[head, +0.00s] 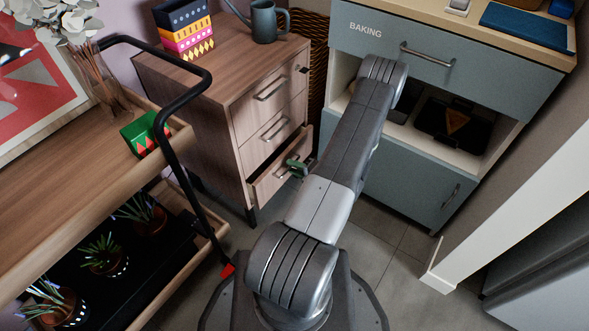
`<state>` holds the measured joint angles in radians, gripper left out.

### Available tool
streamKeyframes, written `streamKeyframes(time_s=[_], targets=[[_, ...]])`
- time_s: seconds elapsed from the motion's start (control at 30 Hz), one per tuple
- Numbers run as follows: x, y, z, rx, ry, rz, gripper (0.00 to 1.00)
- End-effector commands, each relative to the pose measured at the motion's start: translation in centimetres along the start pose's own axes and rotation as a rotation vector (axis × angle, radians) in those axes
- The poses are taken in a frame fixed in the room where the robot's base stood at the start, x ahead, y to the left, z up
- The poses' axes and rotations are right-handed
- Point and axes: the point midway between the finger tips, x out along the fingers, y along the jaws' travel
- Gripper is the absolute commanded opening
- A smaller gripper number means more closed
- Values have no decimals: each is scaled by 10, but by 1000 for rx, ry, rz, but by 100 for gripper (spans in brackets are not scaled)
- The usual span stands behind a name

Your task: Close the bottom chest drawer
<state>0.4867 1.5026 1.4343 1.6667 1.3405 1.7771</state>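The wooden chest (225,85) stands left of centre with a column of drawers facing right. Its bottom drawer (268,182) is pulled out part way, and a dark gap shows above its front panel. The drawers above it look shut. My arm reaches up from the bottom of the view and bends at the cabinet. A small green and grey part at the bottom drawer's front, by its handle, looks like the tip of my gripper (297,167). The rest of my gripper is hidden behind my arm. I cannot tell whether it touches the drawer or how its fingers are set.
A blue-grey cabinet (405,170) marked BAKING, with an open shelf, stands to the right. A wooden trolley (70,170) with a black rail and potted plants fills the left. A watering can (263,22) stands on the chest. Grey floor tiles (375,230) show between them.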

Motion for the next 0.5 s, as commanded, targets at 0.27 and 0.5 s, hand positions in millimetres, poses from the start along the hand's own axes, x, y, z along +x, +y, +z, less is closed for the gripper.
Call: streamKeyframes(time_s=[0.27,0.5], targets=[[3,0,0,0,-1,0,29],[3,0,0,0,-1,0,0]])
